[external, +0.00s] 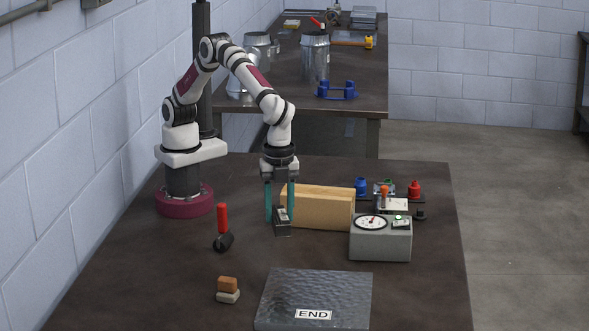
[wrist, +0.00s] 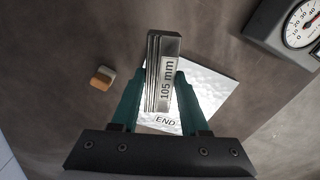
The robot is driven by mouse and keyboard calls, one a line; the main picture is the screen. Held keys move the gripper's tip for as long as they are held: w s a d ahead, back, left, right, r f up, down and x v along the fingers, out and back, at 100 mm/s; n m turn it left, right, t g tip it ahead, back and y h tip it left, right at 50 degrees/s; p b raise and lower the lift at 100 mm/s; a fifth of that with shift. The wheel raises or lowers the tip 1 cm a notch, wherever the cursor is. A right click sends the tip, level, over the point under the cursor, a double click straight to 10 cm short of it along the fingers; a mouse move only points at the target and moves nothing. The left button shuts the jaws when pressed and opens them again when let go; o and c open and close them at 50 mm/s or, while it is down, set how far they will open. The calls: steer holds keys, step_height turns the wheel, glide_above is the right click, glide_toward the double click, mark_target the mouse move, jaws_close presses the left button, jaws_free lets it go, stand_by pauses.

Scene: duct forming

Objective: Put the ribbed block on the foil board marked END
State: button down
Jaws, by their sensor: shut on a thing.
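The ribbed block (wrist: 156,95) is grey metal with ridges on one side and a label reading "105 mm". My gripper (wrist: 158,100) has its two teal fingers shut on it. In the external view my gripper (external: 280,203) points down and holds the block (external: 283,224) upright, in front of a wooden block. I cannot tell whether the block touches the table. The foil board (external: 318,287) is a silvery dimpled plate with an END label, nearer the camera and to the right of my gripper. In the wrist view the board (wrist: 213,82) is partly hidden behind the block and fingers.
A wooden block (external: 318,207) stands just behind the gripper. A grey dial gauge box (external: 380,240) is to the right. A red-handled roller (external: 223,228) is to the left. A small orange-and-white block (external: 228,290) lies left of the board. Table between gripper and board looks clear.

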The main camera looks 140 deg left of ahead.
steer(key=d+m, duration=0.3)
steer(key=d, duration=0.8)
steer(key=w+a+f, duration=0.2)
steer(key=a, duration=0.1)
steer(key=w+a+f, duration=0.2)
steer(key=a, duration=0.1)
steer(key=w+a+f, duration=0.2)
steer(key=a, duration=0.1)
steer(key=shift+w+a+f, duration=0.1)
steer(key=shift+w+f, duration=0.1)
steer(key=shift+w, duration=0.15)
steer(key=shift+w+a+f, duration=0.1)
steer(key=shift+a+f, duration=0.05)
steer(key=shift+f, duration=1.95)
steer(key=shift+c, duration=2)
jaws_free()
steer(key=shift+f, duration=0.15)
